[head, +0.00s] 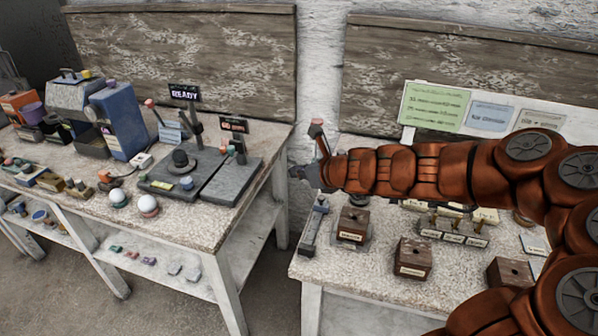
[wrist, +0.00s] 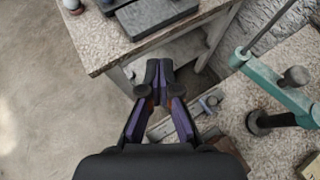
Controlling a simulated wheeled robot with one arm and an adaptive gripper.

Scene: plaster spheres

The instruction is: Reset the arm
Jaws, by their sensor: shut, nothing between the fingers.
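My gripper (head: 303,172) is at the end of my orange-brown arm, which reaches in from the right over the right table to the gap between the two tables. In the wrist view the fingers of my gripper (wrist: 159,72) are together and empty, pointing past the edge of the left table. A white sphere (head: 118,199) and a white sphere with a reddish lower part (head: 149,206) sit near the front edge of the left table (head: 215,225). My gripper is apart from both. My arm hides part of the right table.
A grey device with a black knob (head: 182,160) and a dark slab (head: 231,182) lie on the left table. The right table (head: 335,270) bears wooden blocks (head: 413,258) and a clamp-like tool (head: 315,222). A teal stand (wrist: 270,80) rises at right in the wrist view. Floor shows between the tables.

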